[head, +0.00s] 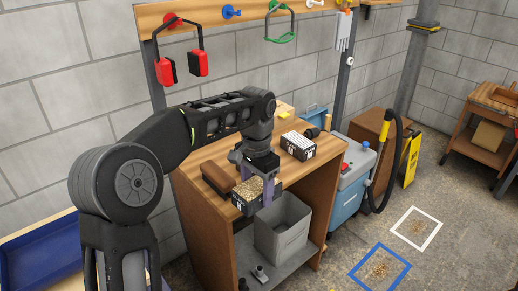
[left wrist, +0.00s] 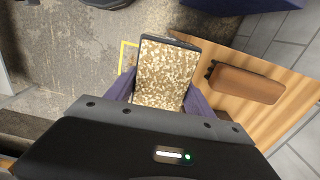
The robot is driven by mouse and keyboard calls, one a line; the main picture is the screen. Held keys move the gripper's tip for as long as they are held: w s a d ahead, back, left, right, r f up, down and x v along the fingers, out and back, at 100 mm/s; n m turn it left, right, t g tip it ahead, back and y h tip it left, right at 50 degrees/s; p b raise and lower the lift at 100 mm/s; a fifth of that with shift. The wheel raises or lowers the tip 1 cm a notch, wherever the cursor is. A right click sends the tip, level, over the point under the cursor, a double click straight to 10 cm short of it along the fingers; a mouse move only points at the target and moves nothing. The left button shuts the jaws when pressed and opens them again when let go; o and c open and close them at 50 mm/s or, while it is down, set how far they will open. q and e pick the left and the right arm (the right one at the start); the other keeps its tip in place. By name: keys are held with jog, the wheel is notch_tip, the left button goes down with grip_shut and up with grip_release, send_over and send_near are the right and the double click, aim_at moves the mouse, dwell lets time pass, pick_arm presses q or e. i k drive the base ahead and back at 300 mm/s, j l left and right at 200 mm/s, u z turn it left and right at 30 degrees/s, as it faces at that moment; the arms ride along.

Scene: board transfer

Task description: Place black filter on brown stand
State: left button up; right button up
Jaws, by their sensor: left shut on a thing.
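A black filter (head: 243,203) with a speckled tan face is held in my left gripper (head: 262,187), whose purple fingers are on its two sides. In the left wrist view the filter (left wrist: 165,75) shows its speckled face between the fingers of the gripper (left wrist: 160,92). It hangs at the front edge of the brown wooden stand (head: 200,222); in the left wrist view the stand's top (left wrist: 220,128) lies to its right. I cannot tell whether the filter touches the stand. My right gripper is not in view.
A brown block (head: 218,180) lies on the stand top left of the filter. A black-and-white box (head: 298,146) and a dark round object (head: 311,133) lie farther back. A grey bin (head: 283,228) stands below on the lower shelf. A blue-grey machine (head: 350,190) stands to the right.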

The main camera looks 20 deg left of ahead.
aim_at(205, 153)
jog(key=i+j, duration=0.3)
jog(key=i, duration=0.15)
jog(key=i+j, duration=0.3)
jog(key=i, duration=0.15)
